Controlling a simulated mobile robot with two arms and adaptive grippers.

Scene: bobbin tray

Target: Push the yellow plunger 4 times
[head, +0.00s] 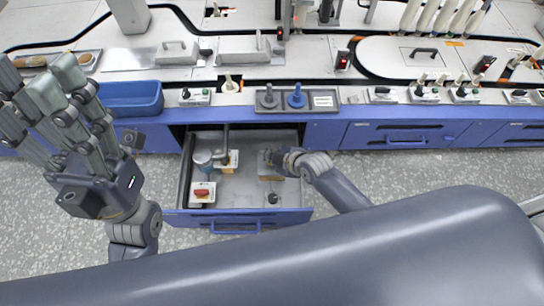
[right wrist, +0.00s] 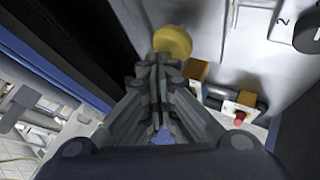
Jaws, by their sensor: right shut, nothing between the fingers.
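The yellow plunger (right wrist: 173,41) shows in the right wrist view as a round yellow knob just beyond my fingertips. Whether the fingers touch it, I cannot tell. My right gripper (right wrist: 158,70) is shut with nothing between its fingers. In the head view my right gripper (head: 270,158) reaches into the right half of the open drawer (head: 240,215), and I cannot make out the plunger's knob there. My left gripper (head: 62,98) is open and empty, raised at the left, away from the drawer.
The drawer also holds a red button on a white base (head: 202,191), a pale blue-white cup (head: 203,158) and a small dark knob (head: 272,198). A blue bin (head: 130,97) stands on the counter's left. Grey and blue bobbins (head: 297,97) stand on a tray behind the drawer.

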